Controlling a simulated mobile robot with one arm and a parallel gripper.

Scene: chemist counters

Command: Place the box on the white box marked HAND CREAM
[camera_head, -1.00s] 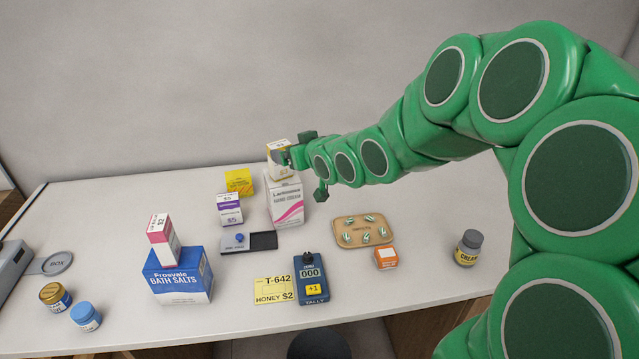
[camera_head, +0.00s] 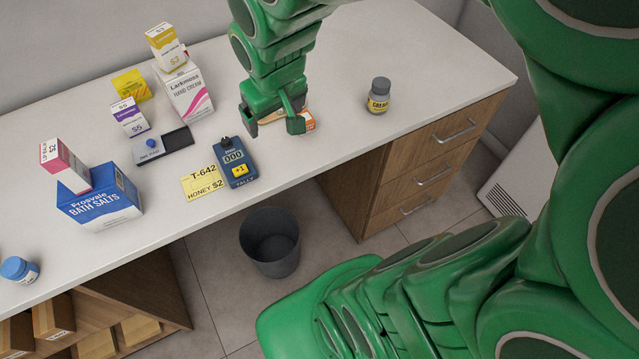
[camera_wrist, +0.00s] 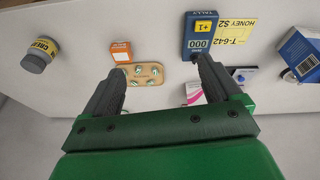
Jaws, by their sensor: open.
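The white box marked HAND CREAM (camera_head: 188,97) stands upright at the back of the counter, with a pink stripe on its side. A small white and yellow box (camera_head: 167,49) stands upright on its top face. My gripper (camera_head: 272,120) is open and apart from both boxes, to their right, above the counter near the orange box (camera_head: 308,122). The wrist view shows the open gripper (camera_wrist: 160,68) with nothing between its fingers. There the left finger partly hides the counter, and the hand cream box is mostly hidden behind the right finger.
The blue tally counter (camera_head: 236,164), bath salts box (camera_head: 100,203) and grey jar (camera_head: 379,96) are farther off. Ampoule tray (camera_wrist: 148,73) lies below.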

